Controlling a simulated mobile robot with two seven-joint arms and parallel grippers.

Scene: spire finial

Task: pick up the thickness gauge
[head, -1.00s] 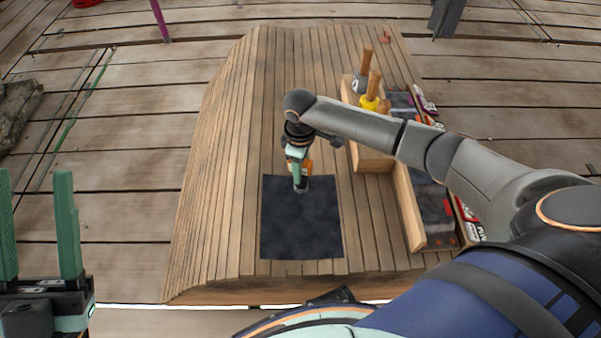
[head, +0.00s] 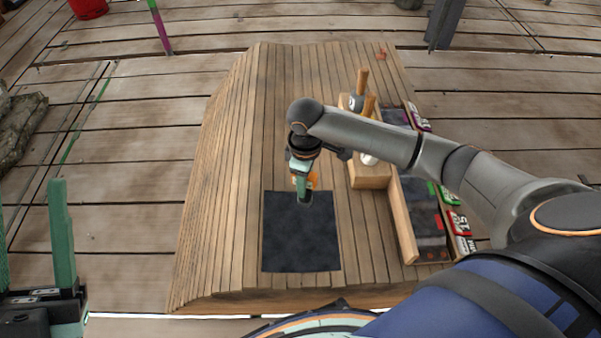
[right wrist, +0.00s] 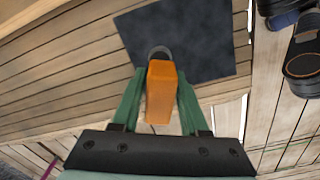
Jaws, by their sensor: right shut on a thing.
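The thickness gauge (right wrist: 161,92) has an orange body with a dark rounded end. In the right wrist view it lies between the green fingers of my right gripper (right wrist: 158,100), which is shut on it. In the head view my right gripper (head: 304,190) is over the far edge of the dark mat (head: 300,240). The gauge shows there only as a small orange patch, mostly hidden by the gripper. I cannot tell whether the gauge touches the surface below. My left gripper (head: 30,215) is open and empty at the lower left, with its left finger cut off by the frame.
The slatted wooden table (head: 222,190) is bare left of the mat. To the right stand a wooden block (head: 371,176) with wooden-handled tools and a wood-edged tray (head: 404,220). Coloured label cards (head: 458,222) line the tray's right side. My right arm covers part of these.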

